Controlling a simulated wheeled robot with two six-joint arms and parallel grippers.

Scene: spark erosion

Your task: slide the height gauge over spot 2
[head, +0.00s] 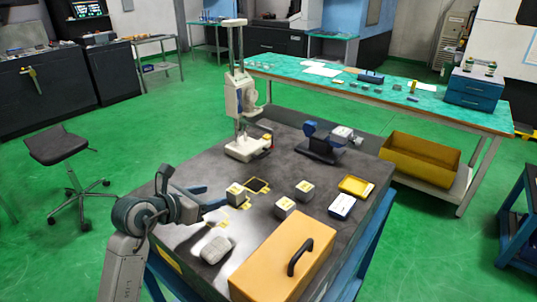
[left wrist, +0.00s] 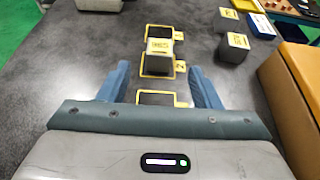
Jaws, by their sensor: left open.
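The height gauge (head: 246,100), a tall pale column on a pale base, stands upright at the back left of the dark table; part of a pale base (left wrist: 98,4) shows at the top of the left wrist view. Spot 2 looks like the middle yellow-outlined square (left wrist: 158,73). A small pale block with a yellow label (left wrist: 160,48) stands on or over it; the block also shows in the head view (head: 235,195). My left gripper (head: 204,197) is open and empty, its blue fingers apart on the near side of the block. My right gripper is not in view.
Two labelled blocks (head: 285,207) (head: 304,190) stand right of the squares. An orange case (head: 275,262) fills the near right, a grey object (head: 216,249) the near left. A dark blue-topped device (head: 321,146) and a yellow tray (head: 355,186) are farther right.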

